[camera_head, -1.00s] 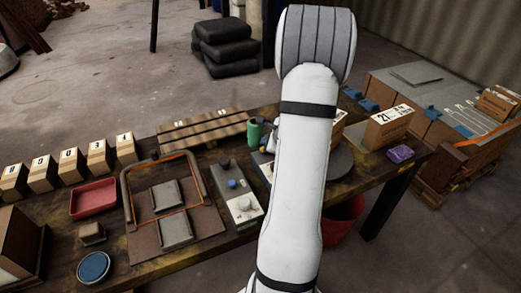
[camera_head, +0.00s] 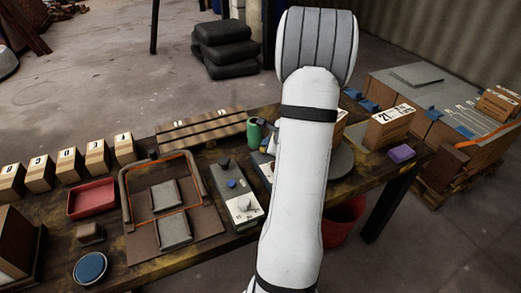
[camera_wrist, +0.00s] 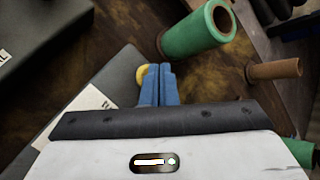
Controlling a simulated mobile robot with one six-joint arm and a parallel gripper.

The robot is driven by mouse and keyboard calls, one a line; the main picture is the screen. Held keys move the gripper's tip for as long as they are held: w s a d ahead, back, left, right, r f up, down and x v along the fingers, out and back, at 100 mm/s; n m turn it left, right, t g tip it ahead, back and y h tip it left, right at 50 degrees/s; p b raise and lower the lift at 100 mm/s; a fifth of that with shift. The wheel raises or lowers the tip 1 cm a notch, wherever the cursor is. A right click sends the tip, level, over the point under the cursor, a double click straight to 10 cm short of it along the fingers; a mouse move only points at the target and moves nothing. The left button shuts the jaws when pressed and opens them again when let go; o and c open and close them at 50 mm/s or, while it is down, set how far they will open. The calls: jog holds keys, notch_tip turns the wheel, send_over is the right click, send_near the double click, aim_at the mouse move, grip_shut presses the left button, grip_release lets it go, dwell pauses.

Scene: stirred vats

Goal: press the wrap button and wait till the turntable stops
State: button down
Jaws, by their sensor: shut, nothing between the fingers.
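The turntable (camera_head: 343,162) is a grey disc on the right part of the bench, partly hidden behind my arm. A carton (camera_head: 340,122) stands at it, mostly hidden too. In the wrist view, my gripper (camera_wrist: 158,70) has its blue fingers together, with nothing between them. The fingertips are right beside a yellow round button (camera_wrist: 141,75) at the end of a grey control box (camera_wrist: 120,75) with a white label. The fingers overlap the button's right side; I cannot tell whether they touch or press it. In the head view, the button is hidden.
A green roll (camera_wrist: 198,32) stands close to the fingers, with a brown spool (camera_wrist: 274,69) farther right. Another control box (camera_head: 238,200) with a blue knob sits left of my arm. A numbered carton (camera_head: 388,128) and a purple block (camera_head: 402,153) are at the right.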

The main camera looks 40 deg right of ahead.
jog(key=shift+f+b, duration=0.6)
jog(key=shift+b, duration=0.15)
dwell(0.5)
jog(key=shift+r, duration=0.1)
jog(key=shift+r+p, duration=0.65)
jog(key=shift+r, duration=0.3)
